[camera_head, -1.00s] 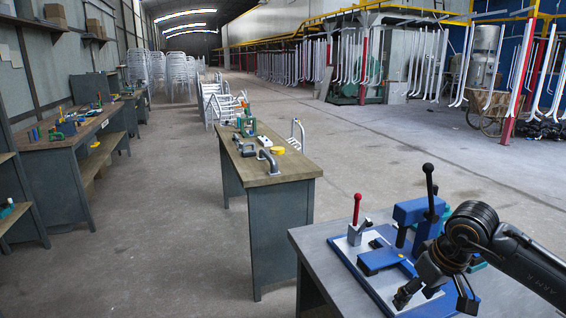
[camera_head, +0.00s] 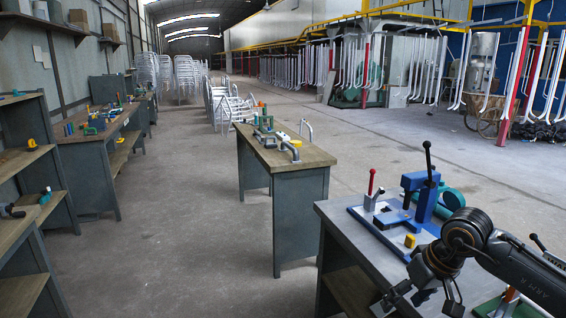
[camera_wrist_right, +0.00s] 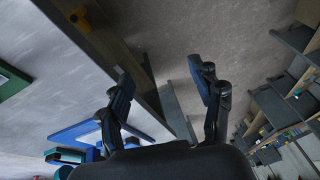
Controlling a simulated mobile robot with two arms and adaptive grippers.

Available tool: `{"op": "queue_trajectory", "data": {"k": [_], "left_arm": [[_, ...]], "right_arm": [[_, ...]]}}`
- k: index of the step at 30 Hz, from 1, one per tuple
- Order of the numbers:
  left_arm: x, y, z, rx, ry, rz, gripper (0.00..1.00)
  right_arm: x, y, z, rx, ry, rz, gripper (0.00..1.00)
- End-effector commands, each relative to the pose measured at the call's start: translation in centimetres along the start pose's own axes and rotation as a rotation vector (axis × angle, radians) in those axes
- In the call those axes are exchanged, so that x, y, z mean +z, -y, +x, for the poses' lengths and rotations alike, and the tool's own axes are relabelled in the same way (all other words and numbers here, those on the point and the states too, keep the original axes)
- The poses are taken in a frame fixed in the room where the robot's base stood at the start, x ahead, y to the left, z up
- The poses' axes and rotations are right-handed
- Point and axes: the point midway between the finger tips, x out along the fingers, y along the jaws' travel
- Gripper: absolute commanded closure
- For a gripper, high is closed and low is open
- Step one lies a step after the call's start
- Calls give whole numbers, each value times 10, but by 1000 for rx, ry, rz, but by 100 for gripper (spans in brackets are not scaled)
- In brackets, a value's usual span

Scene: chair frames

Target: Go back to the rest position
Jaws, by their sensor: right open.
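My right gripper (camera_head: 420,302) is at the lower right of the head view, in front of the near edge of the grey-topped workbench (camera_head: 335,212). Its fingers are spread apart and hold nothing. In the right wrist view the two fingers of the right gripper (camera_wrist_right: 165,90) also stand apart with nothing between them. My left gripper is not in view.
On the workbench stand a blue fixture (camera_head: 422,195), a red-knobbed lever (camera_head: 371,183) and a yellow block (camera_head: 410,241). A wooden-topped table (camera_head: 300,158) with tools stands beyond. Shelves (camera_head: 25,165) line the left. The concrete floor (camera_head: 185,240) between is clear.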

Motion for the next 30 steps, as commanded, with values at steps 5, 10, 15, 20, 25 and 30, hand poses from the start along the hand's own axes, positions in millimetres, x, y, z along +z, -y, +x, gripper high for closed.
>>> {"op": "queue_trajectory", "data": {"k": [5,10,15,20,25,30], "left_arm": [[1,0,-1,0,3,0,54],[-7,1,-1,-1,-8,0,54],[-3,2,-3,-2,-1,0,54],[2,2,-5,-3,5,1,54],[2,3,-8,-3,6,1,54],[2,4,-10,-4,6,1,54]], "right_arm": [[-2,27,25,-154,21,183,36],[-8,60,51,-356,69,458,36],[-18,95,80,-612,180,871,36],[-34,114,123,-933,427,1546,36],[-29,79,200,-1231,832,2464,36],[36,20,295,940,-811,-2191,36]]}}
